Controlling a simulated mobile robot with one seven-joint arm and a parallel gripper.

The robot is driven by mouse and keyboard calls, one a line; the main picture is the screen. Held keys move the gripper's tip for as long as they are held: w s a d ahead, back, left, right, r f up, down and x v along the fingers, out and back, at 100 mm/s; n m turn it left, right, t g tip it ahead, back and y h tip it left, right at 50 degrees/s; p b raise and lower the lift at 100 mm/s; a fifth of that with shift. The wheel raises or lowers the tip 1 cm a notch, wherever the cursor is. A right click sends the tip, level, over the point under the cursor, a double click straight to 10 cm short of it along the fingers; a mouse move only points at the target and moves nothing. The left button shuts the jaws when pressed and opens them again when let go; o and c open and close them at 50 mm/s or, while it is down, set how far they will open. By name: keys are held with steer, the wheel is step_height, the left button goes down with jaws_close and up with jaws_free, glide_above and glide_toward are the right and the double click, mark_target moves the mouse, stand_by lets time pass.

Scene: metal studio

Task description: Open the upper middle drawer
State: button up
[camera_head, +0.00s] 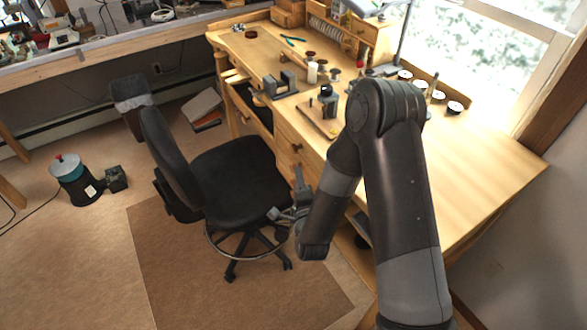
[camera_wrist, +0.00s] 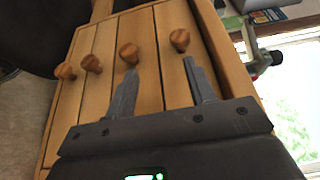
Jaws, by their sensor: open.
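In the wrist view, a wooden drawer stack appears turned sideways, with several round knobs in a row. The bench's upper side is to the right. The drawer second from that side, seemingly the upper middle drawer (camera_wrist: 134,36), has a round knob (camera_wrist: 128,53); the top drawer's knob (camera_wrist: 180,40) is right of it. All visible fronts look shut. My gripper (camera_wrist: 160,66) is open and empty. Its left fingertip appears just below the second knob and its right fingertip below the top knob; contact cannot be told. In the head view my gripper (camera_head: 286,196) is beside the bench front, partly hidden by my arm.
A black office chair (camera_head: 235,180) stands close left of my gripper, on a brown mat (camera_head: 190,270). The wooden workbench (camera_head: 470,160) has small tools and jars on top. An open drawer (camera_head: 250,108) juts out farther back.

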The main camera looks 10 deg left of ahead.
step_height(320, 180, down, 6)
steer(key=x, duration=1)
steer(key=shift+w+a+r, duration=0.1)
steer(key=shift+w+r, duration=0.05)
steer(key=shift+w, duration=0.25)
jaws_close()
